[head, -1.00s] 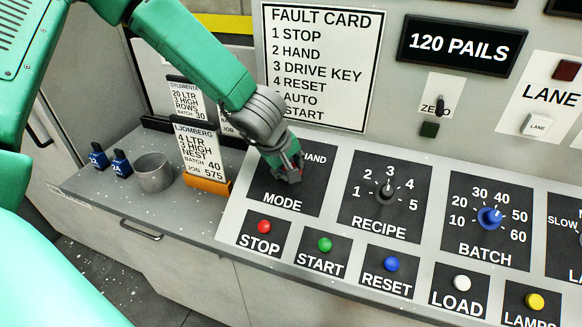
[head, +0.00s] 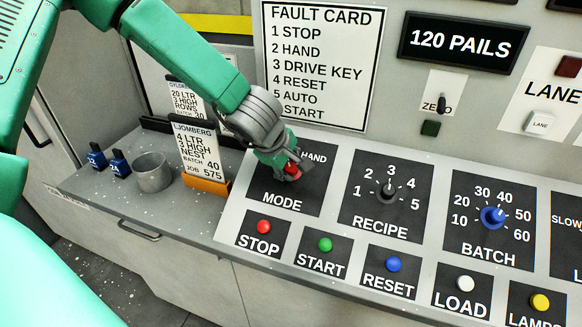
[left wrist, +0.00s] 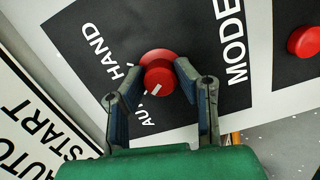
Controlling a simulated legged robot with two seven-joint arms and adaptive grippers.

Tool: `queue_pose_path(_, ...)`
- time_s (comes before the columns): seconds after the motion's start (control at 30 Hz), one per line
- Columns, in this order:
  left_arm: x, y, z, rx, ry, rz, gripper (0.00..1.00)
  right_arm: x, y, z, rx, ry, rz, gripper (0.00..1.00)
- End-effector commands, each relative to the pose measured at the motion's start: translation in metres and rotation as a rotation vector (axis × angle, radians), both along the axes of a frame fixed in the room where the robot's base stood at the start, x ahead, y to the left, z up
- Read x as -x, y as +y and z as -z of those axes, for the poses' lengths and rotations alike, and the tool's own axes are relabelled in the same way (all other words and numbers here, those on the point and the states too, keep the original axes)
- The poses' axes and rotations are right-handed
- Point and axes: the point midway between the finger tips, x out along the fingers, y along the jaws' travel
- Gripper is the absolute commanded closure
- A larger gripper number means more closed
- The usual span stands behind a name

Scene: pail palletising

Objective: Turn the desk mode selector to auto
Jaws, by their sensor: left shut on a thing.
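The mode selector is a red knob (left wrist: 158,78) with a short white mark, on the black MODE plate (left wrist: 200,40). In the left wrist view the mark slants toward the lower left, on the side of the partly covered "AU" lettering; I cannot tell if it lines up exactly. "HAND" is readable further up and left. My left gripper (left wrist: 160,88) is shut on the knob, one finger on each side. In the head view the left gripper (head: 287,170) covers most of the knob and the left part of the MODE plate (head: 262,190). My right gripper is not in view.
The STOP (head: 263,227), START (head: 325,244) and RESET (head: 393,264) buttons lie just in front. The RECIPE knob (head: 388,190) and BATCH knob (head: 492,217) are to the right. Job cards (head: 200,155) and a grey cup (head: 153,172) stand left. The fault card (head: 318,65) is behind.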

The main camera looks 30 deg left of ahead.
Motion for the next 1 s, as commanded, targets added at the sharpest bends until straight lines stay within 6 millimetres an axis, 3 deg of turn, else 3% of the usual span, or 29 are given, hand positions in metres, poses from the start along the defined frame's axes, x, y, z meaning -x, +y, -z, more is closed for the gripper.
queue_pose_path(0.2,-0.001,0.001,0.0,-0.002,-0.002,-0.003,1.0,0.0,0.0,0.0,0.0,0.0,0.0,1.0)
queue_pose_path(0.23,-0.001,0.001,0.0,-0.002,-0.002,-0.003,0.63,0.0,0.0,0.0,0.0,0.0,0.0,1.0)
queue_pose_path(0.27,-0.001,0.001,0.0,-0.002,-0.002,-0.003,0.54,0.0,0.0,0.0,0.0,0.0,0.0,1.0)
queue_pose_path(0.67,0.001,0.0,-0.005,0.0,-0.003,0.0,0.54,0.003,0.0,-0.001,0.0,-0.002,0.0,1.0)
queue_pose_path(1.0,0.029,0.001,-0.056,-0.001,-0.006,0.001,0.54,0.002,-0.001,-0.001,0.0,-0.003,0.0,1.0)
